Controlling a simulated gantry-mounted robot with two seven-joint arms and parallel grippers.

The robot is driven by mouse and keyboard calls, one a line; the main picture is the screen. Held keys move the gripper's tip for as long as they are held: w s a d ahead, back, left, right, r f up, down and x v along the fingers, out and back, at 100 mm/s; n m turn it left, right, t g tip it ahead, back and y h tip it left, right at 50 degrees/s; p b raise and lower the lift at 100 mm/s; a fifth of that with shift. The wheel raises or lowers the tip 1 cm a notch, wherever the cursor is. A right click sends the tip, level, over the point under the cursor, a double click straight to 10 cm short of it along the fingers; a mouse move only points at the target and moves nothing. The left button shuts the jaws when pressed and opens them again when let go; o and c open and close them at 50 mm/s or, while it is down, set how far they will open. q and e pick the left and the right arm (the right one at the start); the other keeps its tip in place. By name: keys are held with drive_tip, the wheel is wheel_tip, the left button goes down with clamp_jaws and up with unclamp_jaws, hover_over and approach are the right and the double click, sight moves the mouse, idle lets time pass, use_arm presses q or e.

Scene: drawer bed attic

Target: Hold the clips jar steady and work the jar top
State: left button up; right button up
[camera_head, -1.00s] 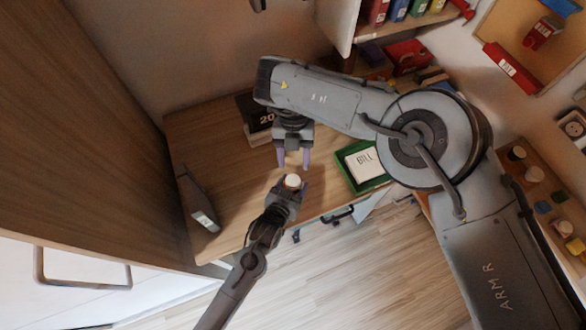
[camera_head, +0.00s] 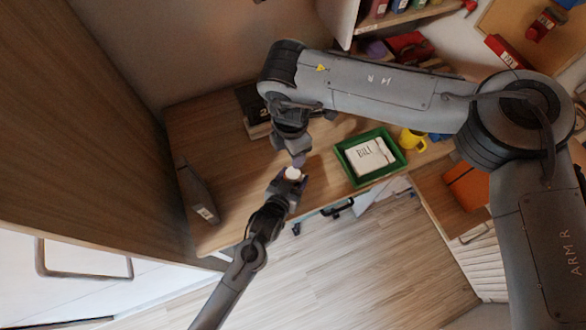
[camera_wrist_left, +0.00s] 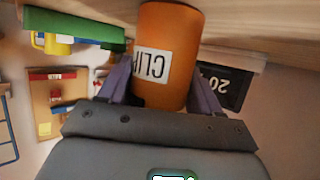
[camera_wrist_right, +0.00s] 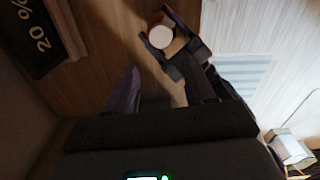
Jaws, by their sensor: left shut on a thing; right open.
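The clips jar (camera_wrist_left: 165,50) is orange with a white label; it appears upside down in the left wrist view. My left gripper (camera_head: 288,183) is shut on it near the desk's front edge, fingers on either side. The white jar top (camera_head: 293,173) shows from above in the head view and between the left fingers in the right wrist view (camera_wrist_right: 162,38). My right gripper (camera_head: 298,160) is open and empty, just behind and above the jar top. In the right wrist view its fingers (camera_wrist_right: 160,88) are spread, with the top beyond them and apart.
A green tray (camera_head: 345,168) with a white BILL pad (camera_head: 371,156) lies on the desk to the right, a yellow mug (camera_head: 413,140) beyond. A dark calendar block (camera_head: 252,112) stands behind my right gripper. A grey upright object (camera_head: 195,190) stands left. The desk's left middle is clear.

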sight(293, 173)
wheel_tip(293, 173, down, 12)
drive_tip(key=shift+d, duration=0.15)
idle(0.4)
drive_tip(key=shift+c, duration=0.2)
drive_tip(key=c, duration=0.8)
drive_tip(key=shift+o, duration=0.2)
drive_tip(key=n, duration=0.3)
drive_tip(key=shift+n, duration=2.1)
drive_tip(key=o, duration=0.8)
